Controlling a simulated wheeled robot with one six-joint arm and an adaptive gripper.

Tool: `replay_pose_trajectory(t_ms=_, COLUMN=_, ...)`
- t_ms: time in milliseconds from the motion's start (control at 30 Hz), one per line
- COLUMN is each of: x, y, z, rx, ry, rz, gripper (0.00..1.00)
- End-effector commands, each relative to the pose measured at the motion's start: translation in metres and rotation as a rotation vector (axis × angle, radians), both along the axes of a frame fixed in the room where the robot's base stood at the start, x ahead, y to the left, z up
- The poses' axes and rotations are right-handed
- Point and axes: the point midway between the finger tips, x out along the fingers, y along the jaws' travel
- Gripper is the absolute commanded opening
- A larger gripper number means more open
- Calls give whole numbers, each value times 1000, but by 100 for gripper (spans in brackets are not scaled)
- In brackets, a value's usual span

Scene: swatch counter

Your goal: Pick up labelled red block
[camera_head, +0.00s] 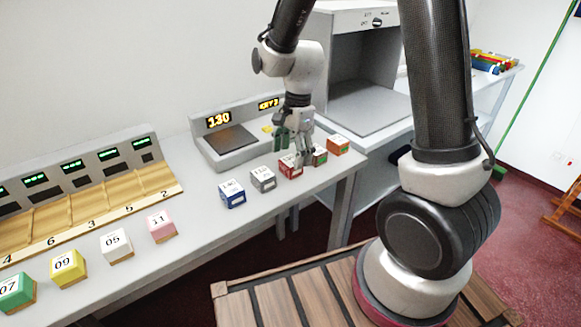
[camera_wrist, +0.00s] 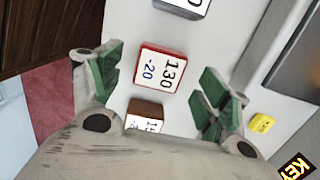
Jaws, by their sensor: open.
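The red block (camera_head: 289,168) stands on the light counter (camera_head: 205,228), in a row of small labelled blocks. In the wrist view the red block (camera_wrist: 160,68) shows a white top label reading 130 and -20, with a thin red edge around it. My gripper (camera_head: 292,147) is open and empty, pointing down just above the red block. In the wrist view its two green-padded fingers lie on either side of the block, with a gap on each side.
A grey block (camera_head: 263,179) and a blue block (camera_head: 232,193) stand left of the red one. A grey scale (camera_head: 232,139) reading 130 stands behind the row.

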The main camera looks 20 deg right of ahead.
Motion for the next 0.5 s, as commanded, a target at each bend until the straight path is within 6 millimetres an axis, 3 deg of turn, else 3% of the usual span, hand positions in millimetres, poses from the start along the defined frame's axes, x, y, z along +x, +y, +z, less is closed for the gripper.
replay_pose_trajectory(t_ms=200, x=-2, y=3, z=-30, rx=-1, ry=3, rz=1, gripper=77)
replay_pose_trajectory(t_ms=467, x=-1, y=3, z=-32, rx=0, ry=0, rz=2, gripper=77)
replay_pose_trajectory(t_ms=500, x=-1, y=3, z=-32, rx=0, ry=0, rz=2, gripper=70)
